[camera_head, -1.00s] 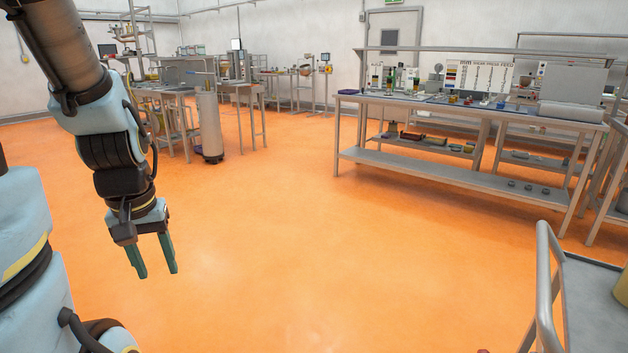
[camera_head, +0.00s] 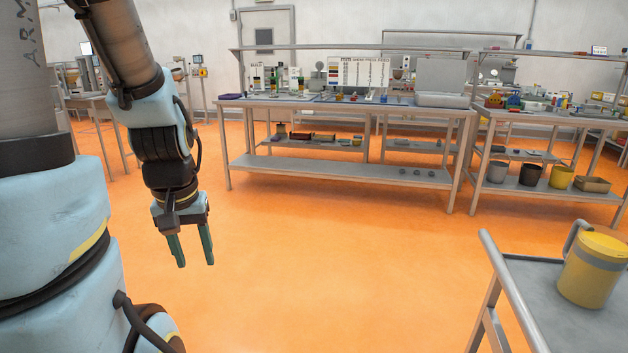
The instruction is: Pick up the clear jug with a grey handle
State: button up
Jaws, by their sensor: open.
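My gripper (camera_head: 196,265) hangs in the left part of the view, pointing down over the orange floor. Its two green fingers are apart with nothing between them. No plainly clear jug can be made out. A yellow, jug-like container (camera_head: 588,270) with a grey band and a grey handle (camera_head: 574,236) at its left stands upright at the lower right. It is far to the right of my gripper, and I cannot tell whether its body is see-through.
The yellow container stands on a grey cart (camera_head: 528,283) with a rail at its left edge. A long workbench (camera_head: 340,170) with small items and a grey bin (camera_head: 443,99) stands ahead. Another bench at right holds several buckets (camera_head: 530,176) below. The middle floor is clear.

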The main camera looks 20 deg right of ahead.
aim_at(595, 256)
jog(key=i+l+z, duration=0.1)
jog(key=i+z, duration=0.85)
jog(key=i+j+z, duration=0.3)
jog(key=i+z, duration=0.15)
